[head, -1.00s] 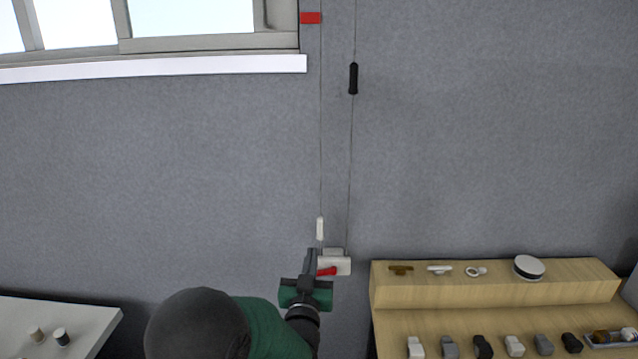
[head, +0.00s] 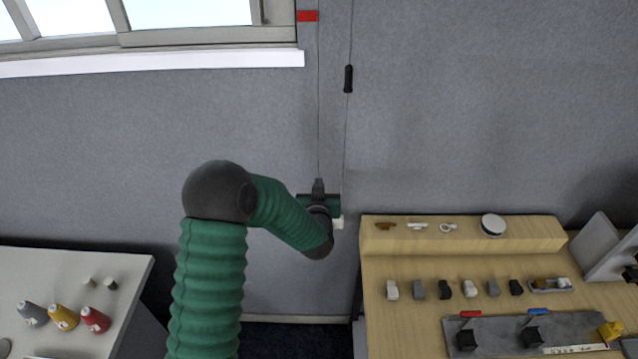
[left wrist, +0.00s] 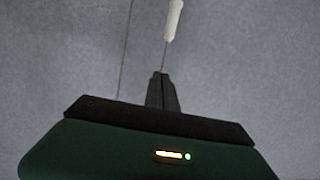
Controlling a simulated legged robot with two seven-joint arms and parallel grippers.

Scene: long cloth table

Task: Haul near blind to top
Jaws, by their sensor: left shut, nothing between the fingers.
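Two thin cords hang on the grey wall right of the window. One carries a red tag (head: 307,16) near the top; the other carries a black grip (head: 348,79). In the left wrist view a white pull handle (left wrist: 173,20) hangs on a cord just beyond my left gripper's fingertips. My left gripper (head: 318,184) is shut and empty, close to the wall over the lower cords. It also shows in the left wrist view (left wrist: 162,78), its tips in line with the cord below the handle. No blind fabric shows.
A window (head: 180,15) with a white sill (head: 150,63) is at upper left. A white table (head: 115,268) with thread spools stands at lower left. A wooden bench (head: 400,330) with small parts stands at lower right. The wall beside the cords is clear.

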